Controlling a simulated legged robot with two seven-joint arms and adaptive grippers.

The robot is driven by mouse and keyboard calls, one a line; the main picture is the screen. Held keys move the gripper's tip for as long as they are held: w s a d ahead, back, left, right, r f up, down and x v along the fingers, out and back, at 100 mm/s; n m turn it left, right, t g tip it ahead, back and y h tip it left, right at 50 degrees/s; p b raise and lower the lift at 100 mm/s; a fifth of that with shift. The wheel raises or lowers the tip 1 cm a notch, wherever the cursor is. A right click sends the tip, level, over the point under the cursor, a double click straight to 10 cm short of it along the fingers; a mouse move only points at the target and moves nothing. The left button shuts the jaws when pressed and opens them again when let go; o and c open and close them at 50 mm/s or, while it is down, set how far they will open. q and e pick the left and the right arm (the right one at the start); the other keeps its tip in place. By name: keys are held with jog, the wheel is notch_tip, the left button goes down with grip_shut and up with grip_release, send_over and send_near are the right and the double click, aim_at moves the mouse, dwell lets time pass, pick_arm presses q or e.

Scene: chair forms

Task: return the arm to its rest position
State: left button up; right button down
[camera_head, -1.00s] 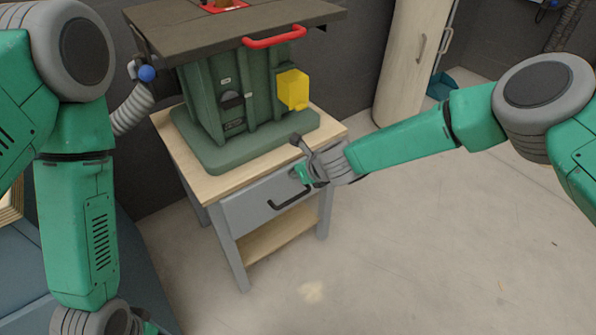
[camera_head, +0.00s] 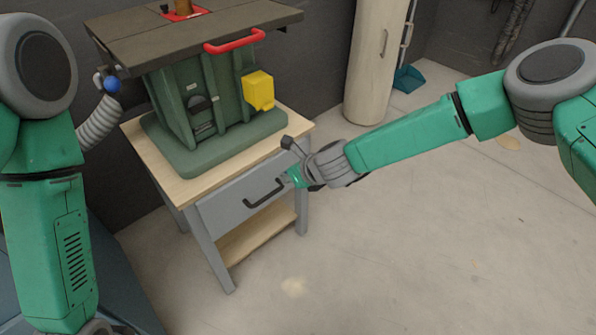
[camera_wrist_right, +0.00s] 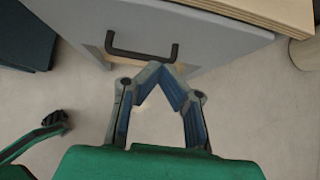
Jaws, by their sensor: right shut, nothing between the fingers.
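My right arm reaches in from the right in the head view. Its gripper (camera_head: 288,180) is in front of the grey drawer (camera_head: 225,207), just right of the dark drawer handle (camera_head: 264,194). The right wrist view shows the gripper (camera_wrist_right: 166,70) with its two fingertips together and nothing between them. The drawer handle (camera_wrist_right: 142,53) lies just beyond the tips in that view, and a gap cannot be judged well. My left arm (camera_head: 48,245) hangs down at the left; its gripper is out of the frame.
A green machine (camera_head: 205,110) with a red handle and yellow box stands on a wooden-topped table (camera_head: 160,172). The drawer looks shut. The floor at right is clear.

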jog(key=s+d+f+n+g+h+p, duration=0.1)
jog(key=s+d+f+n, duration=0.15)
jog(key=s+n, duration=0.35)
jog(key=s+d+f+n+g+p, duration=0.1)
jog(key=s+d+n, duration=0.2)
jog(key=s, duration=0.6)
jog(key=s+d+f+n+g+h, duration=0.1)
jog(key=s+d+f+n, duration=0.1)
jog(key=s+n, duration=0.4)
pick_arm(q)
jog(key=r+p, duration=0.1)
jog(key=r, duration=0.3)
jog(key=shift+s+a+p, duration=0.1)
jog(key=shift+a+p, duration=0.1)
jog(key=shift+p, duration=0.15)
pick_arm(e)
jog(key=s+d+r+n+g+h, duration=0.2)
jog(key=s+d+n+g+h, duration=0.1)
jog(key=s+d+n, duration=1.1)
jog(key=s+d, duration=0.4)
jog(key=shift+s+d+h, duration=0.3)
jog(key=shift+s+d, duration=0.1)
pick_arm(q)
jog(key=shift+a, duration=0.1)
pick_arm(e)
jog(key=shift+a+r, duration=0.1)
pick_arm(q)
jog(key=shift+o, duration=0.5)
pick_arm(e)
jog(key=shift+w, duration=0.1)
